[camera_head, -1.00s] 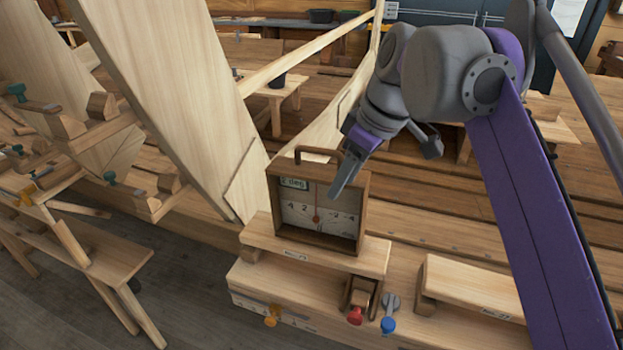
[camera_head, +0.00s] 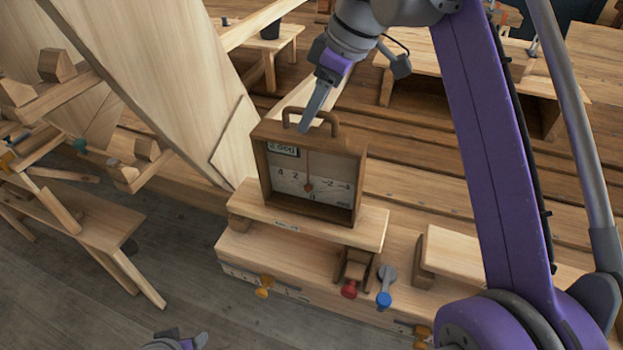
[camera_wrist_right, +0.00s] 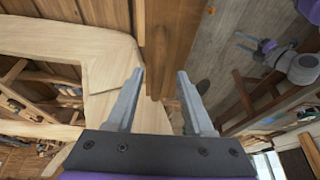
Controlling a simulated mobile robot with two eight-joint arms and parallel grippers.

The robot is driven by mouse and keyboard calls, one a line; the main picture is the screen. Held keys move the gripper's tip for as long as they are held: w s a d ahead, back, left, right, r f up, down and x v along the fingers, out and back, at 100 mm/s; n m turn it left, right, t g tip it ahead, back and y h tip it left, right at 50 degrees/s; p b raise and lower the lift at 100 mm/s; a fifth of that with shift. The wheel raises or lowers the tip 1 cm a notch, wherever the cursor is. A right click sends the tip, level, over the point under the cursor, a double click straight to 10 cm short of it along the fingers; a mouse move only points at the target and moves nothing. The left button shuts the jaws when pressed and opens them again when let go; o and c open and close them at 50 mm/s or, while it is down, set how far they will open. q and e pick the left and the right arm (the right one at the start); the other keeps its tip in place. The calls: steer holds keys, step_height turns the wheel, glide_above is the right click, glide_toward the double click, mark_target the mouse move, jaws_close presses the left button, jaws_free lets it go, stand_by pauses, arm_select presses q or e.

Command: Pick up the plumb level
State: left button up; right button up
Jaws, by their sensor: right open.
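The plumb level is a brown wooden box (camera_head: 263,172) with a pale scale, a pointer and a curved handle on top. It stands upright on a light wooden block in the head view. My right gripper (camera_head: 306,128) is at the handle, fingers pointing down; the head view does not show whether they touch it. In the right wrist view its two fingers (camera_wrist_right: 160,90) are open, with brown wood of the level (camera_wrist_right: 172,45) beyond and between them. My left gripper (camera_head: 190,342) shows only partly at the bottom edge, away from the level.
The light block (camera_head: 365,232) rests on a plank step with a red-ended clamp (camera_head: 349,290), a blue-ended one (camera_head: 384,299) and an orange one (camera_head: 263,287). A tall hull plank (camera_head: 185,90) leans close at the left of the level. Another block (camera_head: 455,255) sits right.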

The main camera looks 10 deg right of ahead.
steer(key=x, duration=0.3)
steer(key=shift+w+d+b, duration=0.15)
steer(key=shift+d+b, duration=0.05)
steer(key=shift+b, duration=0.1)
steer(key=shift+a+f, duration=0.2)
steer(key=shift+f, duration=0.25)
jaws_close()
stand_by(0.7)
